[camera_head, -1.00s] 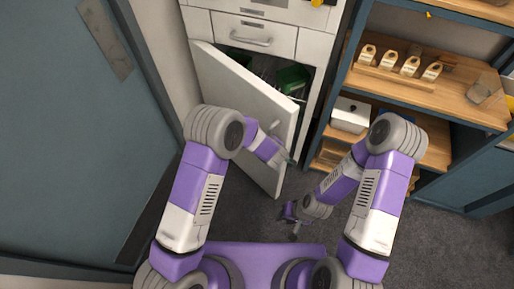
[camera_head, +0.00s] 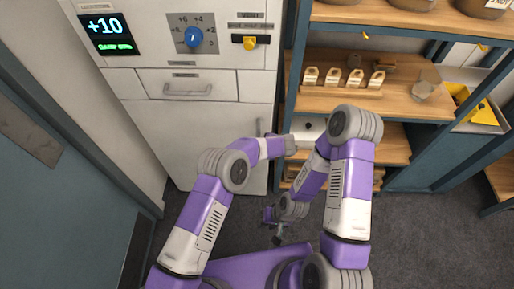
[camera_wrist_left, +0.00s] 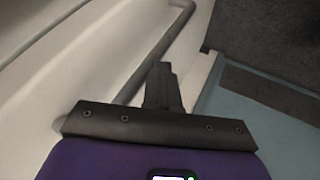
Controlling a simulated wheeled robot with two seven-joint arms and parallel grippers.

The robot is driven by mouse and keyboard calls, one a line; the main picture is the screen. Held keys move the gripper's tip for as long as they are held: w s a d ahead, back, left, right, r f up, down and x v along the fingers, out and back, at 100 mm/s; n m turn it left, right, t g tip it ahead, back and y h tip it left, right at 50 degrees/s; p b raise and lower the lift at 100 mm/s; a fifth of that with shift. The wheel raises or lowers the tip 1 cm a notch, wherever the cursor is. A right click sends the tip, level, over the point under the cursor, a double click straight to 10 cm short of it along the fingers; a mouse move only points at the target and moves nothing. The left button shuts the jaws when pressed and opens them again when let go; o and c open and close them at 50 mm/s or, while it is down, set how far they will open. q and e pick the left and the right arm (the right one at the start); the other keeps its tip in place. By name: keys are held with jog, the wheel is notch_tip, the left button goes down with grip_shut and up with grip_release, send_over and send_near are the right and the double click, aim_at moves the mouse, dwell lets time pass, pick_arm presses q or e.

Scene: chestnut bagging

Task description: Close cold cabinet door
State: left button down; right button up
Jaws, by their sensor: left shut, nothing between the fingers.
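The white cold cabinet door (camera_head: 190,140) is below the drawer in the head view. It looks flush with the cabinet front, and no dark opening shows. Its upright bar handle (camera_head: 260,130) is near the right edge. My left gripper (camera_wrist_left: 162,85) is shut and empty in the left wrist view. It is close beside the grey handle bar (camera_wrist_left: 160,45) and the white door surface; I cannot tell if it touches. My right gripper (camera_head: 274,228) hangs low above the floor, away from the door; its jaw state is unclear.
Above the door are a drawer (camera_head: 187,87), a blue dial (camera_head: 194,37) and a display (camera_head: 107,32) reading +10. Grey floor (camera_head: 420,220) is clear at the lower right.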

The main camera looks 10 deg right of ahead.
pick_arm(q)
jog(key=shift+w+d+r, duration=0.25)
jog(key=shift+w+r, duration=0.2)
jog(key=shift+w, duration=0.15)
jog(key=shift+r, duration=0.1)
jog(key=p+v, duration=0.6)
jog(key=v, duration=0.3)
jog(key=shift+s+d+p, duration=0.35)
jog(key=shift+s+d, duration=0.1)
jog(key=shift+s, duration=0.1)
